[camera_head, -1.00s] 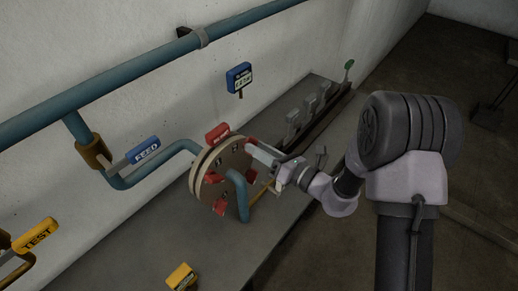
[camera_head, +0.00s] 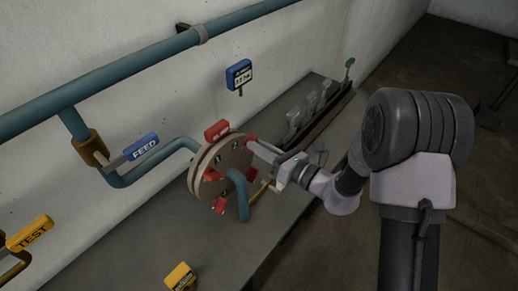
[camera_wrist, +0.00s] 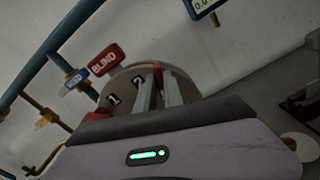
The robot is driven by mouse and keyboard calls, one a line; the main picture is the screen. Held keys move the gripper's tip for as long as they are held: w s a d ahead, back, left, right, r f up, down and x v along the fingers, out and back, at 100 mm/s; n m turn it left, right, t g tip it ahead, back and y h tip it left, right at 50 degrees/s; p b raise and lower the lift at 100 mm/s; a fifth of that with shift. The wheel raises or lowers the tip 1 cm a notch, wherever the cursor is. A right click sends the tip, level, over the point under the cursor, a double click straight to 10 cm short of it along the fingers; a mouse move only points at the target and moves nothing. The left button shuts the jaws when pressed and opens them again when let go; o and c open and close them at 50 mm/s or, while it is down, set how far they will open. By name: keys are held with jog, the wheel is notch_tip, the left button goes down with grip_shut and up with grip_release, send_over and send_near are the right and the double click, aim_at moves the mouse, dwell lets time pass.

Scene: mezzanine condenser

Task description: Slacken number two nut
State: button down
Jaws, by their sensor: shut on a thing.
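The round brown flange disc (camera_head: 231,160) stands upright on the bench, with several red nut pieces around its rim. My gripper (camera_head: 256,143) reaches it from the right and is shut on a red nut piece (camera_head: 250,139) at the disc's upper right edge. In the wrist view, my gripper's two long fingers (camera_wrist: 160,84) close around that red nut (camera_wrist: 157,72). A label that looks like 2 (camera_wrist: 137,80) lies just left of it, and a label 1 (camera_wrist: 113,99) lies lower left. The fingers hide part of the disc face.
A red BLIND tag (camera_wrist: 105,60) stands above the disc. A teal pipe (camera_head: 242,196) bends in front of it. A blue gauge (camera_head: 239,75) is on the wall, its digits unclear. A blue FEED tag (camera_head: 141,147) and yellow TEST tag (camera_head: 30,233) are left. Grey brackets (camera_head: 310,103) stand behind.

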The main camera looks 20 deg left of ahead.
jog(key=n+b, duration=0.6)
jog(key=b, duration=0.2)
jog(key=n+b, duration=0.7)
jog(key=shift+s+f+n+b, duration=0.15)
jog(key=shift+s+n+b, duration=0.05)
jog(key=shift+n+b, duration=0.15)
jog(key=c, duration=1.5)
grip_release()
jog(key=shift+o, duration=0.2)
